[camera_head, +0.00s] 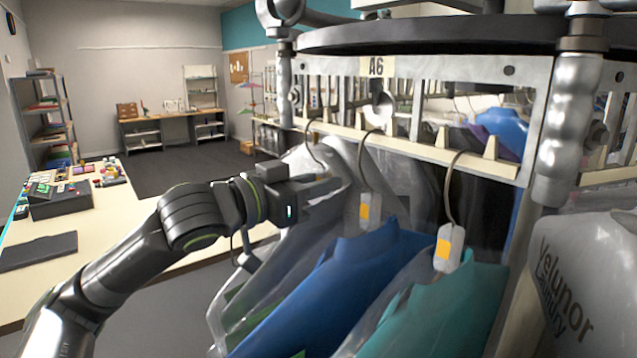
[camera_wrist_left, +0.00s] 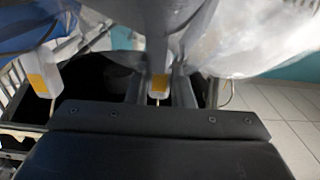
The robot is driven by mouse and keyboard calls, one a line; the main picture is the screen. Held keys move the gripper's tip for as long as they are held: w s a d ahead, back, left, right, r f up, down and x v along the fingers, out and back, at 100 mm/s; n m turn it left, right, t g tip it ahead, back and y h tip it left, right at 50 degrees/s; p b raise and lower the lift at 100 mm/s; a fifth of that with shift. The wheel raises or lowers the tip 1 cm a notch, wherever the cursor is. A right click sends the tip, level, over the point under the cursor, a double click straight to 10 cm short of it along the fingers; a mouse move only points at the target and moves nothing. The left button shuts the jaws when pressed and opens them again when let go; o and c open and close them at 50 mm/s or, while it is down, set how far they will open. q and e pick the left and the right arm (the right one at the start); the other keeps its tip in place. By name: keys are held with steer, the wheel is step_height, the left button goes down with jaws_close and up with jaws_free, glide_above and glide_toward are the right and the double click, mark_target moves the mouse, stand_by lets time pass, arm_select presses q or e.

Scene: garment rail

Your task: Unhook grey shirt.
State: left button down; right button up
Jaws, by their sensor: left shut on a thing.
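My left gripper (camera_head: 322,188) reaches in from the left at the hanging row. It is shut on the neck of a hanger, whose white tag with an orange patch (camera_wrist_left: 158,86) shows between the fingers in the left wrist view. A grey garment in clear plastic (camera_head: 300,240) hangs around and below the gripper; I take it to be the grey shirt, though its edges are hard to tell from the film. Its hook (camera_head: 312,145) rises above the gripper to the slotted rail (camera_head: 420,148). The gripper partly hides the hanger neck. My right gripper is not in view.
A blue shirt (camera_head: 335,285) and a teal shirt (camera_head: 440,310) hang close by on the right, with tagged hooks. A metal post (camera_head: 567,125) and a white "Velunor Laundry" bag (camera_head: 585,280) stand further right. A cream table (camera_head: 110,215) lies left.

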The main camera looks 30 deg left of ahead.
mark_target(317, 162)
arm_select(q)
steer(key=shift+r, duration=0.1)
stand_by(0.3)
steer(key=shift+r+p, duration=0.4)
steer(key=shift+r, duration=0.45)
steer(key=shift+a+r, duration=0.1)
steer(key=shift+r, duration=0.7)
